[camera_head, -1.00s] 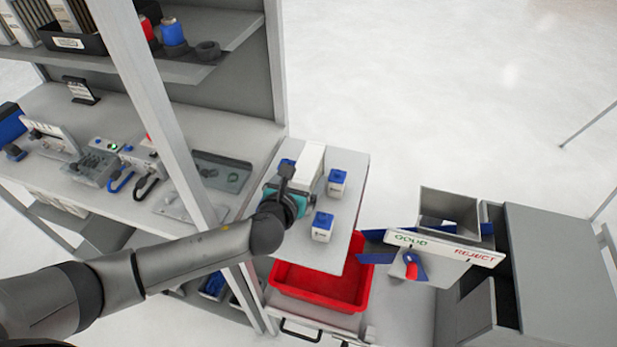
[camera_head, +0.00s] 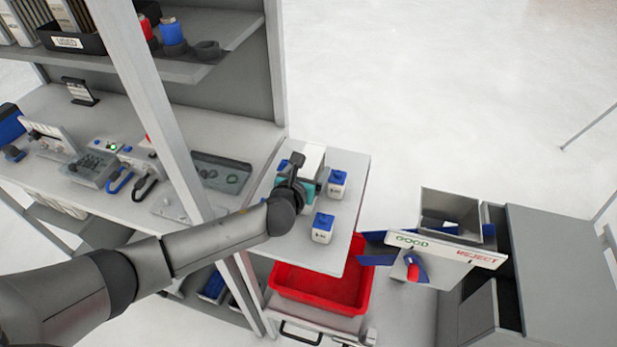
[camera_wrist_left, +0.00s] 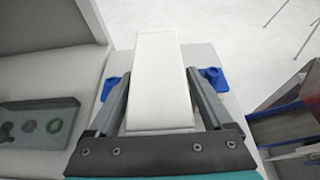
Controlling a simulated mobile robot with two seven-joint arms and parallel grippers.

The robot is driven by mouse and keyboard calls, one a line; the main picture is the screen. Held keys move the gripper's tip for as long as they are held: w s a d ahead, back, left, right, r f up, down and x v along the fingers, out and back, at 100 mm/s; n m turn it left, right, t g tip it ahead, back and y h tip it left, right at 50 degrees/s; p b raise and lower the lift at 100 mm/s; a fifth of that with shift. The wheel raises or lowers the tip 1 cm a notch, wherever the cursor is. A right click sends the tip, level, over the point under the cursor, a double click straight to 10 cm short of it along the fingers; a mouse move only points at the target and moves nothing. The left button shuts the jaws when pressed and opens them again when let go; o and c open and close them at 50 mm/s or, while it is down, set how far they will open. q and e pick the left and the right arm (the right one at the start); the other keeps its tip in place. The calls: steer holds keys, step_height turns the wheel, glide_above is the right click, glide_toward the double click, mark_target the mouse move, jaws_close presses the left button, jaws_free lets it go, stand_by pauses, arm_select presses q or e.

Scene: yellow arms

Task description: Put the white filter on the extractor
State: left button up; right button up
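A long white block (camera_head: 313,158), which looks like the white filter, is on the small grey side table (camera_head: 328,258). It also shows in the left wrist view (camera_wrist_left: 163,85), with a plain flat face. My left gripper (camera_head: 296,184), with a teal body, is close against the near left side of this block. In the left wrist view its two fingers (camera_wrist_left: 158,95) lie along either side of the block, and narrow gaps seem to show beside it. I cannot tell which thing is the extractor. My right gripper is not in view.
White cubes with blue tops (camera_head: 338,184) (camera_head: 322,228) stand close on the right and in front. A red bin (camera_head: 330,290) is below the table. A rack post (camera_head: 150,105) rises left. A GOOD/REJECT sorter (camera_head: 447,246) stands right. The workbench (camera_head: 110,185) holds several devices.

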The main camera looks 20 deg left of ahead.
arm_select(q)
jaws_close()
stand_by(0.5)
steer(key=shift+r, duration=0.1)
